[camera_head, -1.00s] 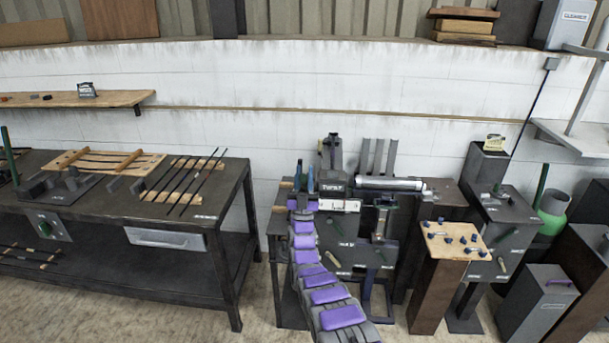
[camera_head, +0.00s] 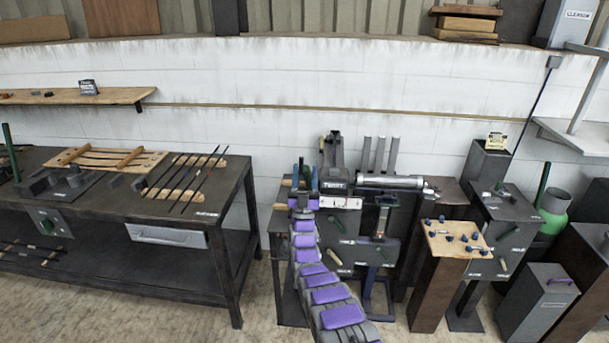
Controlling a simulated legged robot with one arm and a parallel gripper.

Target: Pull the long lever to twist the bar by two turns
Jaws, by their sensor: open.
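The twisting machine (camera_head: 335,160) stands on a dark bench beyond my arm. It is a dark upright block with a small white-lettered label, partly behind my gripper. My gripper (camera_head: 305,178) is at the machine's left side, its two bluish fingers upright and apart, with nothing clearly between them. A short tan handle end (camera_head: 286,182) shows just left of the fingers; I cannot tell whether it belongs to the long lever. The bar being twisted cannot be made out at this size. My purple and grey arm covers part of the bench front.
A silver cylinder (camera_head: 390,182) lies right of the machine, with several upright grey strips behind it. A wooden-topped pedestal (camera_head: 453,240) with blue pegs stands at right. A long dark workbench (camera_head: 225,190) stands at left. The floor between it and the machine's bench is clear.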

